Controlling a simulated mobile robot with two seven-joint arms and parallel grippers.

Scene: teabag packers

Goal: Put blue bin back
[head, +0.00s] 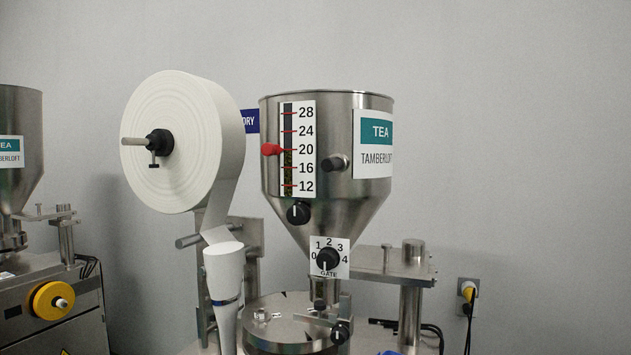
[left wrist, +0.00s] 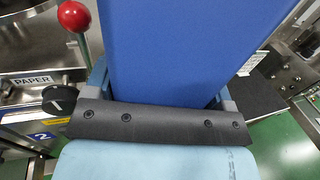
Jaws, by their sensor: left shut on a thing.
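The blue bin (left wrist: 185,45) fills the upper middle of the left wrist view as a plain, deep-blue surface. My left gripper (left wrist: 160,90) is shut on it, with a grey finger at either side and the black gripper body across the near edge. The bin's far end is cut off by the frame, so its whole shape and its inside are hidden.
A tea machine with a steel hopper (head: 325,215) and white paper roll (head: 175,140) stands ahead. In the left wrist view, a red ball knob (left wrist: 74,16) is left of the bin. A dark mat (left wrist: 252,97) and green floor (left wrist: 290,135) lie to the right.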

